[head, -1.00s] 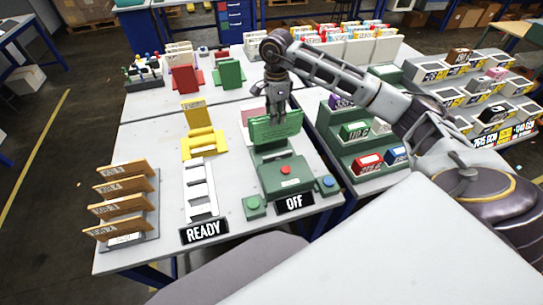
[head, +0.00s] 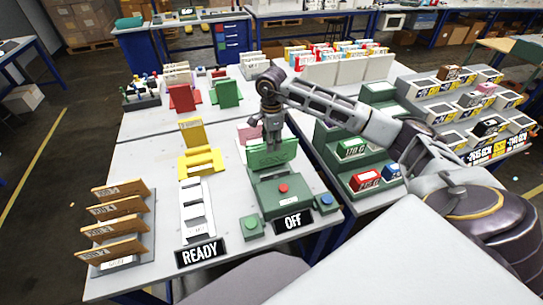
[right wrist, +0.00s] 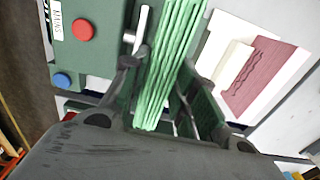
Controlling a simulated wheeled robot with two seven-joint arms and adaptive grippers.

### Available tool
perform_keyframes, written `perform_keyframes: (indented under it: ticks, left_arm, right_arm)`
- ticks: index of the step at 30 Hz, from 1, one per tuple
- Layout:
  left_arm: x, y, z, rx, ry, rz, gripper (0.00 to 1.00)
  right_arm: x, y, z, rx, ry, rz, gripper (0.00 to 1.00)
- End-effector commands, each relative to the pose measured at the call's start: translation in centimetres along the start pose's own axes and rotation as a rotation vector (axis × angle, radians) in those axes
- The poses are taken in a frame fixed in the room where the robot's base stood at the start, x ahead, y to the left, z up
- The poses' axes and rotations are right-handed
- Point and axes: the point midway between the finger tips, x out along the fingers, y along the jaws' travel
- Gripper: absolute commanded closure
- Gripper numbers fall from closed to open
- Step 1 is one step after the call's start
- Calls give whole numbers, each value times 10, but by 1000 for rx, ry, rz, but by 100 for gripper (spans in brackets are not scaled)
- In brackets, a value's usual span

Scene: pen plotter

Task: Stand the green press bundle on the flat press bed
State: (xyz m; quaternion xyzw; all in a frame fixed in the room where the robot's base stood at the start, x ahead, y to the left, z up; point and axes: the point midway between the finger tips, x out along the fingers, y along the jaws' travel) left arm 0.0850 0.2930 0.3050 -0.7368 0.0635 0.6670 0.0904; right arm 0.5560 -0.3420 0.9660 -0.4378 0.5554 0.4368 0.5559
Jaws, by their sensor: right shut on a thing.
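The green press bundle (head: 272,153) is held upright in my right gripper (head: 272,143), directly behind the green press body with the red button (head: 283,190). In the right wrist view the bundle (right wrist: 170,60) shows as several light-green sheets edge-on between the two fingers (right wrist: 165,95). The flat press bed (head: 268,175) shows only as a thin dark-green strip under the bundle. Whether the bundle's lower edge touches the bed cannot be told. My left gripper is not in view.
An OFF sign (head: 293,221) and green and blue buttons stand by the press. A yellow stand (head: 200,160), a white rack (head: 196,210) and brown boards (head: 118,220) stand to the left. A pink board (head: 249,134) is close behind the bundle. Green tiered shelves (head: 350,150) stand to the right.

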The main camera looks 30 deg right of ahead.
Motion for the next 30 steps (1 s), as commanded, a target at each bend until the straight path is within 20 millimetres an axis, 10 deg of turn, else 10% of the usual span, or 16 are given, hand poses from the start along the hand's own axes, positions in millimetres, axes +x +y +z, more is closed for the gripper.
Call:
perform_keyframes:
  ticks: [30]
  left_arm:
    - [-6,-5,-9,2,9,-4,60]
  right_arm:
    - [58,0,1,-1,-2,0,100]
